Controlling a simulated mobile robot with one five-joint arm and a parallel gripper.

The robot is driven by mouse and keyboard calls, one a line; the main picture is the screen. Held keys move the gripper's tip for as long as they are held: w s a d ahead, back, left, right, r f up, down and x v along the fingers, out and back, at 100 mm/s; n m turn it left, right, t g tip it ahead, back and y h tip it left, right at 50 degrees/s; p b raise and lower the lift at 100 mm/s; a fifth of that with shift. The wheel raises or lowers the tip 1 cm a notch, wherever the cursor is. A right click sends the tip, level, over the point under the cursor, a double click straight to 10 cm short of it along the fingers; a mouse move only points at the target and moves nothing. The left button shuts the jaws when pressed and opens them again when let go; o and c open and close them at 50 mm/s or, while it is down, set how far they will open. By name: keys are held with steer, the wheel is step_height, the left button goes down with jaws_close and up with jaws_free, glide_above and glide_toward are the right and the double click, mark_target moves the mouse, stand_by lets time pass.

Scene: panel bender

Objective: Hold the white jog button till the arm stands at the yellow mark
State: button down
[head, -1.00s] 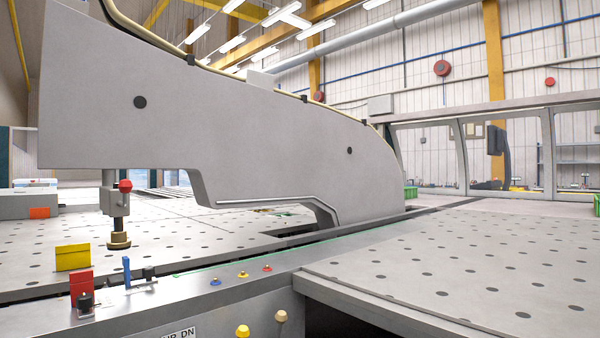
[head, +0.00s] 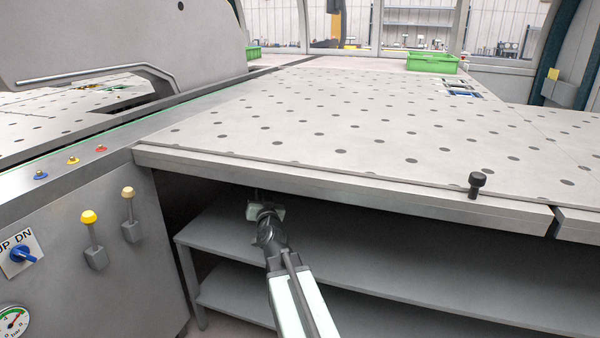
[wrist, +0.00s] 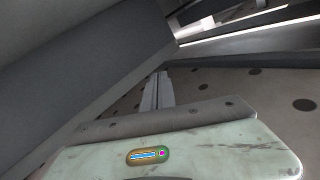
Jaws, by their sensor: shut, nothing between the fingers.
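A lever with a cream-white knob (head: 128,193) stands out from the front of the grey cabinet, beside a lever with a yellow knob (head: 89,217). I cannot tell whether the cream one is the jog button. The big grey machine arm (head: 120,45) is cut off at the upper left. The yellow mark cannot be made out in the views now. My gripper (head: 263,203) is shut and empty, in front of the dark opening under the table and right of the levers, apart from them. Its closed fingers (wrist: 157,90) also show in the wrist view.
The table (head: 340,125) with dark dots overhangs the shelf unit (head: 350,270) below my gripper. A black knob (head: 477,182) stands on its edge. Small blue, yellow and red buttons (head: 72,160), an UP DN switch (head: 24,254) and a gauge (head: 12,320) are left.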

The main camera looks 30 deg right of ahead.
steer(key=s+a+r+n+g+y+p, duration=0.3)
steer(key=a+r+g+y+p, duration=0.15)
steer(key=a+p, duration=0.75)
steer(key=s+a+r+n+g+y+p, duration=0.3)
steer(key=a+r+g+p, duration=0.15)
steer(key=a+p, duration=0.65)
steer(key=s+a+r+n+g+h+p, duration=0.1)
steer(key=s+r+g+p, duration=0.7)
steer(key=s+r+p, duration=0.9)
step_height(320, 180, up, 2)
steer(key=a+p, duration=0.1)
steer(key=p, duration=0.9)
steer(key=shift+h, duration=0.25)
